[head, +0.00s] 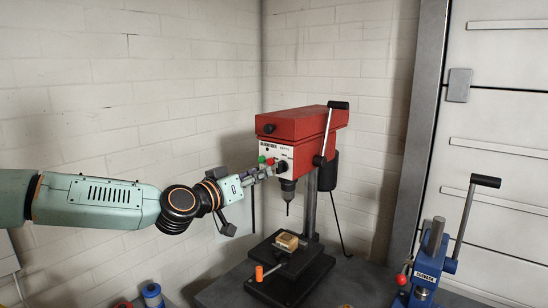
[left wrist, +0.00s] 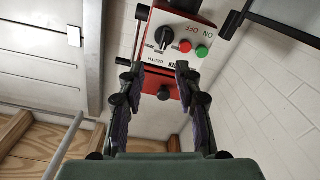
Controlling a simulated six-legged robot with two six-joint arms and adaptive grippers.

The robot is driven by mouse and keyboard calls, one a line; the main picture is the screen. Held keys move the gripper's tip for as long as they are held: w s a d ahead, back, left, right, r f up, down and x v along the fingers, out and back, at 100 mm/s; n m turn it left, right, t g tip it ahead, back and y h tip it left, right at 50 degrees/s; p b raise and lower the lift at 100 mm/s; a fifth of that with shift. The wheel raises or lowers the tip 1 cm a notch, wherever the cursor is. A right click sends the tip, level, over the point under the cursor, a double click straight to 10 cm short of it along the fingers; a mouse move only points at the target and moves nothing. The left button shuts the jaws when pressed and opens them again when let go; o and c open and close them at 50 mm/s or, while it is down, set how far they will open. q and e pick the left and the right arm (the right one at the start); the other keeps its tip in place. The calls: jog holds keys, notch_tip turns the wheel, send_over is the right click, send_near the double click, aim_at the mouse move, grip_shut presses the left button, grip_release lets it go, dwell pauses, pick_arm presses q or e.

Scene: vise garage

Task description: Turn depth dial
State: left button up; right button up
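The depth dial (left wrist: 163,38) is a round black knob on the white front panel of a red drill press (head: 300,125). In the head view the dial (head: 283,166) shows just right of the fingers. In the left wrist view my left gripper (left wrist: 155,75) is open, with an empty gap between its fingers. The dial appears beyond the fingertips, roughly in line with the gap; I see no contact. In the head view the left gripper (head: 264,172) is close to the panel, partly covering it. My right gripper is not in view.
Red (left wrist: 186,46) and green (left wrist: 201,51) buttons sit beside the dial. The drill press lever (head: 328,130) is at its right side. A small block (head: 287,241) lies on the press base below. A blue lever press (head: 432,265) stands at the right.

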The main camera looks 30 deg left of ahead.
pick_arm(q)
jog(key=m, duration=0.3)
jog(key=shift+w+a+f+m, duration=0.3)
jog(key=shift+w+a+m, duration=0.05)
jog(key=shift+a+m, duration=0.05)
